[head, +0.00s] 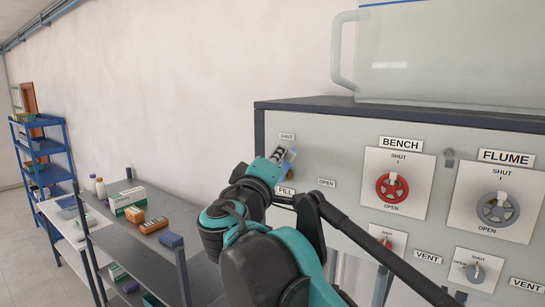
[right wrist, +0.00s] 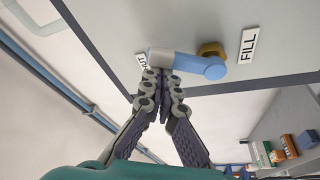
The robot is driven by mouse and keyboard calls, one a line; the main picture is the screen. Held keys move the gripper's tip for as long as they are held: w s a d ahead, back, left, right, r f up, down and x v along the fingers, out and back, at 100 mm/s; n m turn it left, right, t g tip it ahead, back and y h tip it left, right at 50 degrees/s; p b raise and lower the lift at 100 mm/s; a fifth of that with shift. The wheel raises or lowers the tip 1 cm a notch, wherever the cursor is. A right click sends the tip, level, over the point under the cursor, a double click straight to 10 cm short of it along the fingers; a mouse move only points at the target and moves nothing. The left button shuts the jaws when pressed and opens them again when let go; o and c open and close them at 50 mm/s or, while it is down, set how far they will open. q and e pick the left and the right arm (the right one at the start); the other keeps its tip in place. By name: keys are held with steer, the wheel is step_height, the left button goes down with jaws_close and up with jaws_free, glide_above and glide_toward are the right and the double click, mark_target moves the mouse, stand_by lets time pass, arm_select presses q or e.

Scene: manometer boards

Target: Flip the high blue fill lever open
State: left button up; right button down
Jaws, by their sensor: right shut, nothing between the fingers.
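The blue fill lever (right wrist: 190,65) is on the board's grey front, with a brass-coloured pivot (right wrist: 212,48) beside the FILL label (right wrist: 248,45). Its pale grey end points toward another label (right wrist: 142,59), which reads as SHUT. In the head view the lever (head: 291,155) is partly hidden by my right gripper (head: 278,154); an OPEN label (head: 327,183) is to its lower right. In the right wrist view my right gripper (right wrist: 161,76) is shut and empty, its fingertips right at the lever's grey end. I cannot tell whether they touch it. My left gripper is not in view.
The board also carries a red BENCH valve (head: 392,187), a grey FLUME valve (head: 498,209) and smaller vent valves below. A clear tank (head: 450,60) stands on top. A grey shelf (head: 165,235) with boxes and a blue rack (head: 45,150) stand at the left.

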steer(key=m+h, duration=0.1)
steer(key=m, duration=0.1)
steer(key=s+d+f+m, duration=0.1)
steer(key=m, duration=0.1)
steer(key=d+m+h+b, duration=0.1)
steer(key=m, duration=0.1)
steer(key=shift+s+d+f+m+h, duration=0.1)
steer(key=shift+s+f+m+h, duration=0.1)
steer(key=shift+s+m+h, duration=0.15)
steer(key=m, duration=0.1)
steer(key=f+m+h, duration=0.1)
steer(key=m, duration=0.1)
steer(key=d+m+h, duration=0.1)
steer(key=m, duration=0.1)
steer(key=shift+s+f+m+b, duration=0.2)
steer(key=shift+s+m+b, duration=0.1)
steer(key=shift+b, duration=0.1)
steer(key=r+p, duration=0.3)
steer(key=r, duration=0.1)
steer(key=shift+w+a, duration=0.3)
steer(key=shift+w, duration=0.1)
steer(key=b, duration=0.2)
glide_toward(292, 159)
steer(key=shift+s+r, duration=0.95)
steer(key=shift+r, duration=0.05)
steer(key=shift+a, duration=0.4)
